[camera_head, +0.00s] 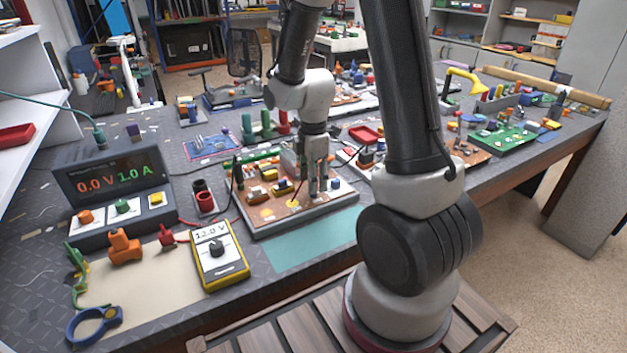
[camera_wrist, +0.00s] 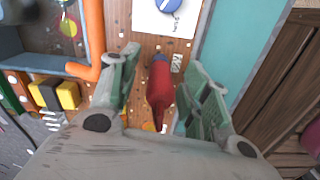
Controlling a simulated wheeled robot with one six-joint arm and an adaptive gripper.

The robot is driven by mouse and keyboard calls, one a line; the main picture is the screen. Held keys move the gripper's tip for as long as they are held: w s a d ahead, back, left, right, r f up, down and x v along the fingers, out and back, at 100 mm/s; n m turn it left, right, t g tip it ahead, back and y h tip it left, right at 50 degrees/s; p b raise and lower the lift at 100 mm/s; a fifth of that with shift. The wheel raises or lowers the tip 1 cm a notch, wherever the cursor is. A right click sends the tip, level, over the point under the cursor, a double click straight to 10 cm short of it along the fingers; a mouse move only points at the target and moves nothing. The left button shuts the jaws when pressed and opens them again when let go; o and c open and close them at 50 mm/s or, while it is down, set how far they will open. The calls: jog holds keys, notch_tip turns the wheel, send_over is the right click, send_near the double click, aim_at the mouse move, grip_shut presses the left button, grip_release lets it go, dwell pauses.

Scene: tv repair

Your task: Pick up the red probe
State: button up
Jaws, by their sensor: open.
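The red probe (camera_wrist: 161,88), a red body with a dark bluish end, shows in the wrist view between my fingers, over the brown circuit board (camera_wrist: 184,48). My gripper (camera_wrist: 158,78) is open, with one finger on each side of the probe and visible gaps to it. In the head view my gripper (camera_head: 317,190) points down at the right part of the circuit board (camera_head: 320,207); the probe cannot be made out there behind the fingers.
An orange tube (camera_wrist: 95,40) and a yellow-black part (camera_wrist: 67,95) lie left of my fingers in the wrist view. The yellow multimeter (camera_head: 220,255), power supply (camera_head: 112,190) and a red plug-like piece (camera_head: 167,236) stand left of the board. The teal mat (camera_head: 315,240) is clear.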

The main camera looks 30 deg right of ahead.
jog(key=shift+f, duration=0.15)
jog(key=shift+c, duration=0.3)
grip_shut()
notch_tip(320, 180, up, 10)
jog(key=shift+r, duration=0.1)
dwell(0.4)
